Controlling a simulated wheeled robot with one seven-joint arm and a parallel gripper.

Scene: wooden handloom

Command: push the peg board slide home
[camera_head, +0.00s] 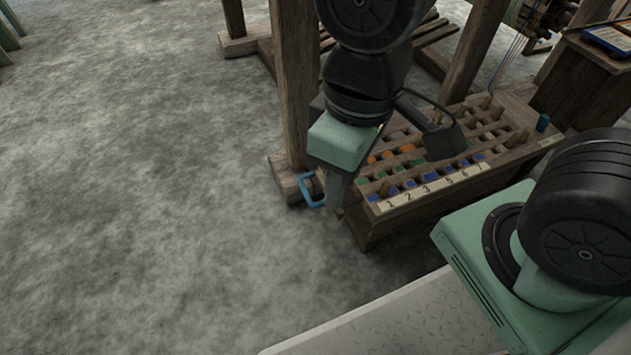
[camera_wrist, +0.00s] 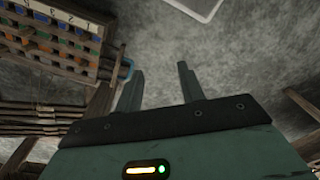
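The peg board (camera_head: 420,195) is a wooden box with a grid of slots, blue, green and orange pieces, and a pale numbered strip. A blue loop handle (camera_head: 309,190) sticks out at its left end. My gripper (camera_head: 334,203) points down beside this handle, in front of the board's left end. In the wrist view my gripper (camera_wrist: 157,68) shows two fingers spread apart with nothing between them. There the board (camera_wrist: 58,32) is at upper left, and the handle (camera_wrist: 127,68) shows just left of the left finger. Contact with it cannot be told.
A wooden loom post (camera_head: 296,85) rises behind the board's left end, on a foot beam (camera_head: 285,180). Upright pegs (camera_head: 487,100) stand on the board's far side. A wooden box (camera_head: 585,85) is at upper right. The grey floor at left is clear.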

